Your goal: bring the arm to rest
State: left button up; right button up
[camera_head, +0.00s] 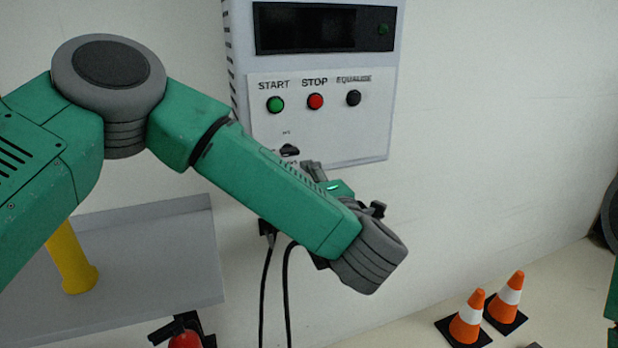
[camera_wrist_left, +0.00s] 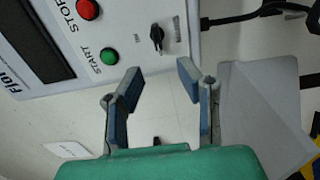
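My green and grey left arm comes in from the left of the head view and bends down in front of a white control box (camera_head: 320,130) on the wall. My left gripper (camera_head: 314,172) is largely hidden behind its own wrist, just below the box's lower part. In the left wrist view the left gripper (camera_wrist_left: 159,80) is open, with nothing between its blue-padded fingers. The box's black rotary switch (camera_wrist_left: 156,36) lies beyond the fingertips there, apart from them. The right gripper is not in view.
The box carries a green START button (camera_head: 275,105), a red STOP button (camera_head: 315,101) and a dark EQUALISE button (camera_head: 353,98). Black cables (camera_head: 287,300) hang below. A grey panel (camera_head: 150,260) is at left. Orange cones (camera_head: 467,320) stand on the floor at right.

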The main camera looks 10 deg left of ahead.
pick_arm(q)
jog(key=s+f+m+g+h+b, duration=0.1)
jog(key=s+f+m+h, duration=0.25)
jog(key=f+m, duration=0.4)
jog(key=s+f+m+g+h, duration=0.1)
jog(key=s+f+m+h, duration=0.25)
jog(key=f, duration=0.75)
jog(key=s+f+m+g+h+b, duration=0.1)
jog(key=s+f+m+g+h, duration=0.2)
jog(key=f+m, duration=0.5)
jog(key=s+a+f+m+g, duration=0.2)
jog(key=s+a+f+g, duration=0.1)
jog(key=s, duration=0.6)
jog(key=s+a+f+m+g, duration=0.2)
jog(key=s+a+f, duration=0.4)
jog(key=s, duration=0.3)
jog(key=s+a+f+m+g, duration=0.2)
jog(key=s+a+f+g, duration=0.2)
jog(key=s, duration=0.5)
jog(key=shift+a+f+m+b, duration=0.35)
jog(key=shift+a+f, duration=0.2)
jog(key=shift+a, duration=0.4)
jog(key=shift+s, duration=0.1)
